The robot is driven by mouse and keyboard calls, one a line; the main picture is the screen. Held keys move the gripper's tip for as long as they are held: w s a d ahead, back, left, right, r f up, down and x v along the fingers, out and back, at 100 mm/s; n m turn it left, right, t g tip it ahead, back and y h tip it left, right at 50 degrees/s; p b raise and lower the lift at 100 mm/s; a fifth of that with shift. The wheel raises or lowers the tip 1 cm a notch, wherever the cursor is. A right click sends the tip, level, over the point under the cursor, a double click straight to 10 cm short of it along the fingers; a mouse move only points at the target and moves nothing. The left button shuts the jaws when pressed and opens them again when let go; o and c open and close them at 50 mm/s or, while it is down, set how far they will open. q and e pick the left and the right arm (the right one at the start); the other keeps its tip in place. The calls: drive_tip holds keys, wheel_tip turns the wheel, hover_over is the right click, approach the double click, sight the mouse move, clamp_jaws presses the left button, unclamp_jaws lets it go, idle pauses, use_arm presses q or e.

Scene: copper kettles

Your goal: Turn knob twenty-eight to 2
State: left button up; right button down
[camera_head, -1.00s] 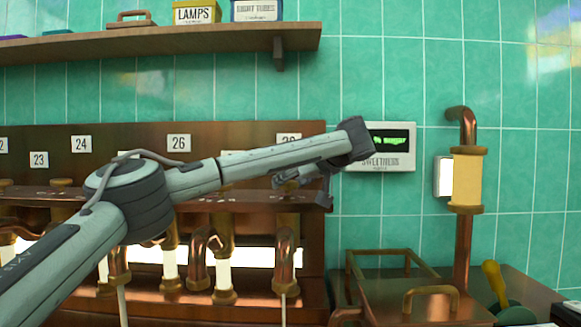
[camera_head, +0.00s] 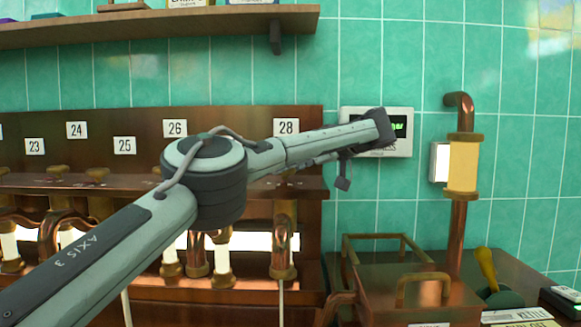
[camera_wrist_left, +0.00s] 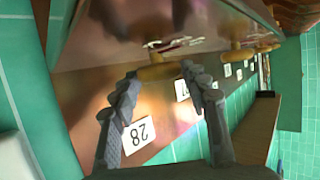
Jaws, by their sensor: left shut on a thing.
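In the left wrist view, the fingers of my left gripper (camera_wrist_left: 160,76) close on a brass knob (camera_wrist_left: 155,72) from both sides. The white label 28 (camera_wrist_left: 138,135) is the nearest to this knob; it also shows in the head view (camera_head: 286,127). My right gripper is not in view.
Labels 23 to 26 and several copper pipes line the panel to the left. A wall shelf (camera_head: 180,28) runs above. A copper pipe with a yellow sleeve (camera_head: 463,165) and a copper box with a handle (camera_head: 415,285) stand at right.

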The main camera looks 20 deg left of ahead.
use_arm(q)
drive_tip(key=shift+r, duration=0.1)
drive_tip(key=o, duration=1.2)
drive_tip(key=shift+c, duration=0.2)
drive_tip(key=v, duration=1.2)
